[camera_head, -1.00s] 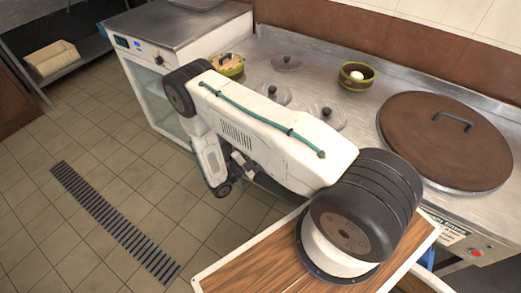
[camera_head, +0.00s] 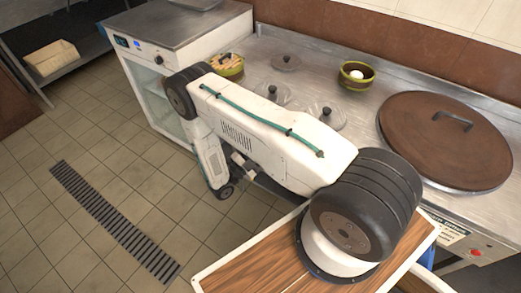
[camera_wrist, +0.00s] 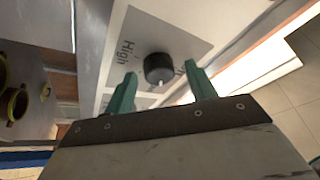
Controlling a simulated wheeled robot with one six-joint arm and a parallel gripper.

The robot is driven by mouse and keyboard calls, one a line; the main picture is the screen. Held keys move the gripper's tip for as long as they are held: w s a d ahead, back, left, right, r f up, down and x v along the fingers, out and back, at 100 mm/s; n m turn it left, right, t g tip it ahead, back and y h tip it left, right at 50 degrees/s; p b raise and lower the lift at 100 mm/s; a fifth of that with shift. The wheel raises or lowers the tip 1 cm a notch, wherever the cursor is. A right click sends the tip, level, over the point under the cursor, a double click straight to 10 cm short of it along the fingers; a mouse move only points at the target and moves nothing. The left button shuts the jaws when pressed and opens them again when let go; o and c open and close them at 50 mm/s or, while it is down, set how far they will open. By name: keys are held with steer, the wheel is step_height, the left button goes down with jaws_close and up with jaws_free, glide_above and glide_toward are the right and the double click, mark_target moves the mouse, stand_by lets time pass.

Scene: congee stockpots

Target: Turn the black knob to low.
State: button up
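The black knob (camera_wrist: 158,68) shows in the wrist view on a light panel (camera_wrist: 150,28) with the word "High" printed beside it. A small pale mark shows on the knob's lower edge. My gripper (camera_wrist: 158,84) has its two green fingers spread apart, with the knob between and just beyond their tips. Nothing is held, and I cannot tell whether a finger touches the knob. The label on the knob's other side is partly hidden by the right finger, and I cannot read it. In the head view my arm hides this knob and the gripper.
The steel counter (camera_head: 385,85) holds a large brown lid (camera_head: 440,150), several small lidded openings and two green bowls, one (camera_head: 357,75) with a white egg-like thing. A white cabinet (camera_head: 165,65) stands at the left. A wooden board (camera_head: 250,270) lies in front. The tiled floor (camera_head: 90,150) is largely clear.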

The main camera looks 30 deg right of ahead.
steer(key=shift+a, duration=0.1)
steer(key=v, duration=0.7)
steer(key=shift+a+f, duration=0.15)
steer(key=shift+a, duration=0.15)
steer(key=shift+s, duration=0.1)
